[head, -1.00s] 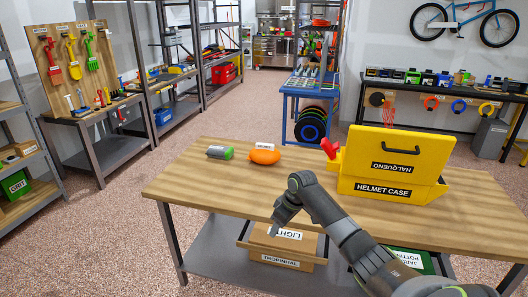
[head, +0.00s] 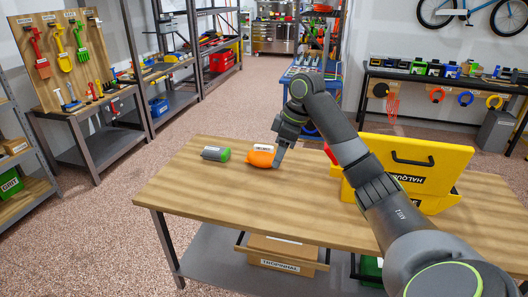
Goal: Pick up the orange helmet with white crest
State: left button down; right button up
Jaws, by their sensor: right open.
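The orange helmet (head: 260,159) lies on the wooden workbench top, with its white crest (head: 263,147) along its upper side. My right gripper (head: 279,160) reaches down at the helmet's right end. It is open, and its fingertips overlap that end in the picture; I cannot tell whether they touch. The near side of the jaws hides part of the helmet's right edge. My left gripper is not in view.
A grey and green cylinder (head: 215,154) lies just left of the helmet. The bench's front left is clear.

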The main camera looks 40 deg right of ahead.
aim_at(262, 156)
jog(key=i+l, duration=1.3)
jog(key=l, duration=0.1)
